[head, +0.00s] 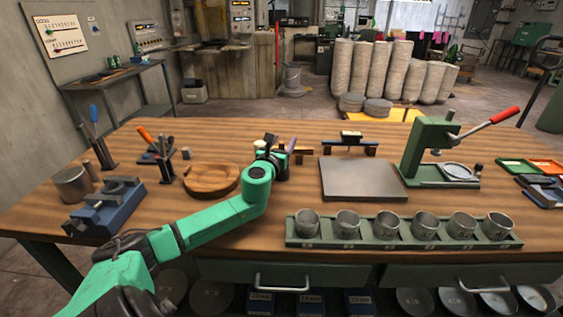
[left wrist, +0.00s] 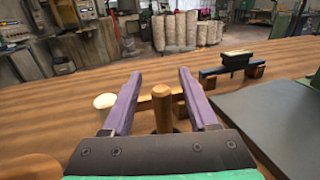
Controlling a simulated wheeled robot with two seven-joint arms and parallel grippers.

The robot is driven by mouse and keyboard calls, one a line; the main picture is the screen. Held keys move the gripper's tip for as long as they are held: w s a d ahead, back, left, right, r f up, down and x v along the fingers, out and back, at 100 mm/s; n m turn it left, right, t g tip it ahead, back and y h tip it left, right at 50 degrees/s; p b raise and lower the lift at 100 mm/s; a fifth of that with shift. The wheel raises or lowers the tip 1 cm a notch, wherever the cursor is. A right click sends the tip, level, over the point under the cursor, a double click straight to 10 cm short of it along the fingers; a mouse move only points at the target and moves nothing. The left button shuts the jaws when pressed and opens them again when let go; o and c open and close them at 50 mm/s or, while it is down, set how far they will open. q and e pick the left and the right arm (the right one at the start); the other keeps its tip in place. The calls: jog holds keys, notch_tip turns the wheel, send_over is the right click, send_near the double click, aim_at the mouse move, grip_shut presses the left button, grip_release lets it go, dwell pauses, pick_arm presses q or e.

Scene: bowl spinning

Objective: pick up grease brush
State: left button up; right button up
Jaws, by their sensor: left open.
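My left gripper (head: 281,143) reaches over the table beyond the round wooden dish, its two purple fingers apart. In the left wrist view my left gripper (left wrist: 160,88) is open, and an upright round-topped wooden handle (left wrist: 162,100) stands between the fingers, with gaps on both sides. I take this for the grease brush's handle; its lower end is hidden behind the gripper body. A pale rounded piece (left wrist: 104,101) shows just left of the left finger; I cannot tell whether it belongs to the brush. My right gripper is not in view.
A round wooden dish (head: 211,191) lies left of my forearm. A grey plate (head: 362,180), a dark block on a stand (head: 351,137) and a green lever press (head: 428,145) are to the right. A rack of several metal cups (head: 403,243) lines the front edge.

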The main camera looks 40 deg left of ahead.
pick_arm(q)
jog(key=shift+w+a, duration=0.1)
jog(key=shift+w, duration=0.45)
jog(key=shift+s, duration=0.1)
grip_shut()
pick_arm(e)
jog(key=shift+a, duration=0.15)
